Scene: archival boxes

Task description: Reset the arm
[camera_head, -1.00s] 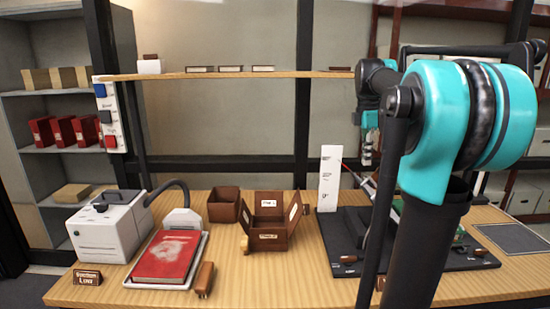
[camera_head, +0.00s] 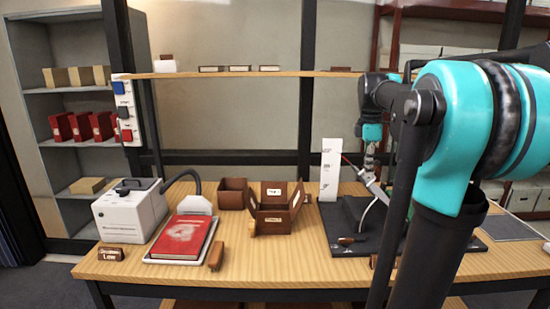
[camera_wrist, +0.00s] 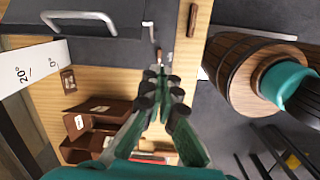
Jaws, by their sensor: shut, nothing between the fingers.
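My teal arm (camera_head: 440,140) fills the right side of the head view, bent at its large joint. A smaller teal wrist part (camera_head: 372,132) hangs above the right of the table, partly behind the arm. In the wrist view my gripper (camera_wrist: 158,76) shows its dark green fingers drawn together at the tips, with nothing held. It is over the table side by the dark board. Its exact height is hard to tell.
The table holds a grey machine (camera_head: 130,212), a red book (camera_head: 182,237) on a tray, brown boxes (camera_head: 272,208), a white scale card (camera_head: 329,170) and a black board (camera_head: 352,243). A shelf board (camera_head: 240,74) runs above.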

